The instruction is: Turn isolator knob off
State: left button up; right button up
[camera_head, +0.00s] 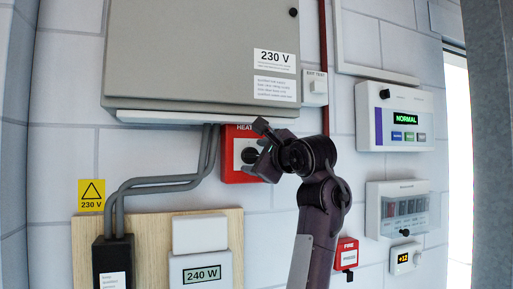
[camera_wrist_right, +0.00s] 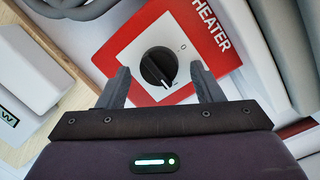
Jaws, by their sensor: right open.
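The isolator knob (camera_wrist_right: 158,67) is a round black knob with a white pointer line, on a white plate in a red box marked HEATER (camera_wrist_right: 197,22). In the right wrist view its pointer is turned toward the plate's lower edge, away from the 0 mark. In the head view the red box (camera_head: 236,174) is on the wall under the grey cabinet, and the knob (camera_head: 249,155) shows beside my gripper. My right gripper (camera_head: 258,149) is open in front of the box. Its fingers (camera_wrist_right: 160,88) stand either side of the knob, apart from it. My left gripper is out of view.
The grey 230 V cabinet (camera_head: 190,55) overhangs just above the red box. Grey conduits (camera_head: 160,184) run at its left to a wooden board (camera_head: 237,235) with a 240 W meter (camera_head: 201,273). A NORMAL panel (camera_head: 408,140) and a small red FIRE box (camera_head: 346,258) are at the right.

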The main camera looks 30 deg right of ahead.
jog(key=shift+w, duration=0.15)
jog(key=shift+a, duration=0.1)
jog(key=shift+c, duration=0.6)
jog(key=c, duration=0.8)
jog(key=shift+c, duration=0.2)
